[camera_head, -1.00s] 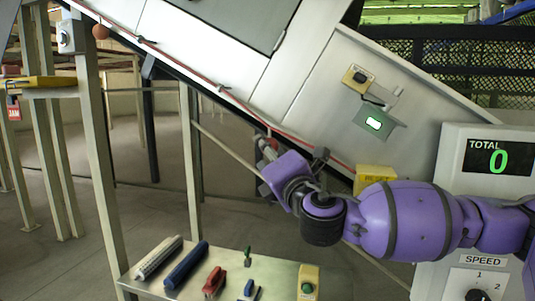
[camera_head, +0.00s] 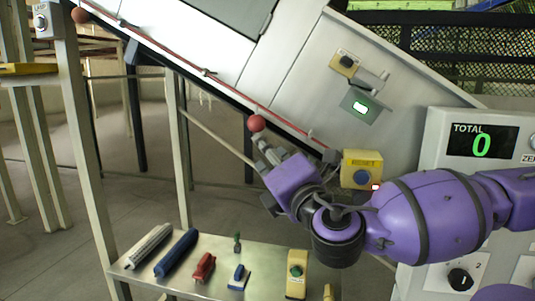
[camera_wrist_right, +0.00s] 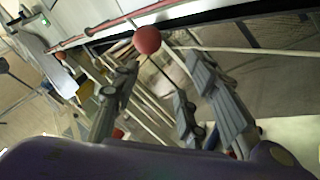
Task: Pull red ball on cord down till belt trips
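A red ball (camera_head: 256,123) sits at the lower edge of the sloping white conveyor housing, by the red cord (camera_head: 205,72) that runs along it. My right gripper (camera_head: 268,146) is just below this ball. In the right wrist view the ball (camera_wrist_right: 147,40) shows just beyond the spread grey fingers (camera_wrist_right: 163,75); they are apart and not closed on it. A thin dark line runs from the ball down between the fingers. A second red ball (camera_head: 80,15) is at the upper left end of the cord. My left gripper is not in view.
A panel (camera_head: 484,142) reads TOTAL 0. A metal table (camera_head: 215,262) below holds several tools. A post (camera_head: 85,150) stands left.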

